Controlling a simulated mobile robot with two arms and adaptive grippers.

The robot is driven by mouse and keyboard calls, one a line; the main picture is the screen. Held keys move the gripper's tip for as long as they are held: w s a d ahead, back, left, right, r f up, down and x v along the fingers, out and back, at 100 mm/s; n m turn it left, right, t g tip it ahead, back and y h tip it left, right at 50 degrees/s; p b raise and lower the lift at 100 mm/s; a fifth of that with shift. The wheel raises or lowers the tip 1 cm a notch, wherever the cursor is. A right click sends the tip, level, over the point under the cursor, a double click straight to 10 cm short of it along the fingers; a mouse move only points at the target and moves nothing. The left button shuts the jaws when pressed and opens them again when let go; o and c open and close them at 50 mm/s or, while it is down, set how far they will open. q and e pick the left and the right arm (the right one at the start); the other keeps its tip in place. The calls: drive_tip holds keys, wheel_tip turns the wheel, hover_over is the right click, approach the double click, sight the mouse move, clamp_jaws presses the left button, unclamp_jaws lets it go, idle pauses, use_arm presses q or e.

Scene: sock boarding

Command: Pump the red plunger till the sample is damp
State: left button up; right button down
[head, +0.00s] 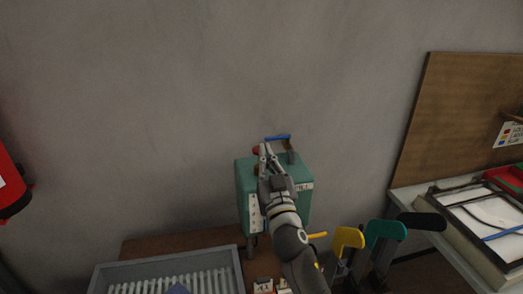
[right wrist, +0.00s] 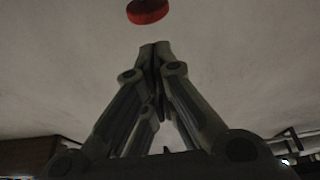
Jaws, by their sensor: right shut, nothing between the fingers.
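The red plunger (head: 256,150) shows as a small red knob above the green box (head: 243,185), partly hidden behind my right gripper. In the right wrist view, a red round knob (right wrist: 148,11) is at the top edge, beyond the fingertips and apart from them in the picture. My right gripper (head: 264,148) is shut and empty, over the top of the green box. Its closed fingertips also show in the right wrist view (right wrist: 154,47). Whether it touches the plunger, I cannot tell. I cannot make out the sample for certain. My left gripper is out of view.
A blue handle (head: 278,137) stands on top of the box. A grey tray with white ribs (head: 110,267) is in front at left. Yellow (head: 348,237), teal (head: 386,230) and black (head: 424,221) foot-shaped boards stand right of my arm. A red cylinder (head: 10,180) is at far left.

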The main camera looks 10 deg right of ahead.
drive_tip(key=b+v, duration=0.1)
drive_tip(key=v, duration=0.4)
drive_tip(key=shift+s+d+f, duration=0.1)
drive_tip(key=shift+s, duration=0.15)
drive_tip(key=shift+w, duration=0.1)
idle(0.3)
